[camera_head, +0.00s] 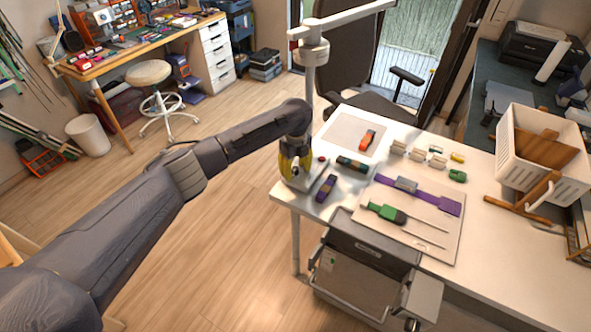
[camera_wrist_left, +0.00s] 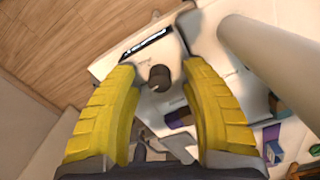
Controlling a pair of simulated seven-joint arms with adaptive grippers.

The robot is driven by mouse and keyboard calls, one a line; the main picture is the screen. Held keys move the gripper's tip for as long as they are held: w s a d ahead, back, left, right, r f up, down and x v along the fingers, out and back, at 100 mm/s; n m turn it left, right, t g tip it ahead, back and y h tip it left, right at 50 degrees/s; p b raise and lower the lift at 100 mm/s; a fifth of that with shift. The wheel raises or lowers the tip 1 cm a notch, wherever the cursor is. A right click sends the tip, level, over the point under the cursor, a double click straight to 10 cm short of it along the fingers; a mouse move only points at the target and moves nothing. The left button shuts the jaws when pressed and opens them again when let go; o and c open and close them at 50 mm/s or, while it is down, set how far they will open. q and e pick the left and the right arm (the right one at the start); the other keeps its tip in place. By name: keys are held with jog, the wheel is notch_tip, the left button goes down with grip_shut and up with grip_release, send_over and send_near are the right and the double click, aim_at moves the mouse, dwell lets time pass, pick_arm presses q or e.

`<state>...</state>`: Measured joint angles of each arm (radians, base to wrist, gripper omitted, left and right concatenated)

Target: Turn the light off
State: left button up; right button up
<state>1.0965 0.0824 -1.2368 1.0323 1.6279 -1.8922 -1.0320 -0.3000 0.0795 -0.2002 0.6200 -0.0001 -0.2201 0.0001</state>
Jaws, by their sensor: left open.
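A white lamp (camera_head: 311,75) stands at the table's left corner, its post upright and its long arm reaching up and right. Its lower post is hidden behind my left arm. My left gripper (camera_head: 295,170), with yellow fingers, is low over this corner, pointing down. In the left wrist view the gripper (camera_wrist_left: 164,100) is open, with nothing held. A small dark round knob (camera_wrist_left: 160,77) lies between and beyond the fingers, apart from them. A thick pale post (camera_wrist_left: 270,55) rises to their right. I cannot tell whether the lamp is lit. My right gripper is not in view.
A purple item (camera_head: 326,188) and a dark green cylinder (camera_head: 353,164) lie close right of the gripper. A pale board (camera_head: 440,200) with green and purple tools lies farther right. A white crate (camera_head: 510,140) stands at the far right.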

pick_arm(q)
jog(key=shift+c, duration=0.6)
grip_shut()
jog(key=n, duration=0.3)
jog(key=shift+d+n, duration=0.15)
jog(key=shift+n, duration=0.15)
jog(key=n, duration=0.4)
jog(key=shift+n, duration=0.3)
jog(key=n, duration=0.4)
jog(key=shift+n, duration=1.7)
jog(key=shift+d+r+n, duration=0.1)
jog(key=shift+n, duration=0.2)
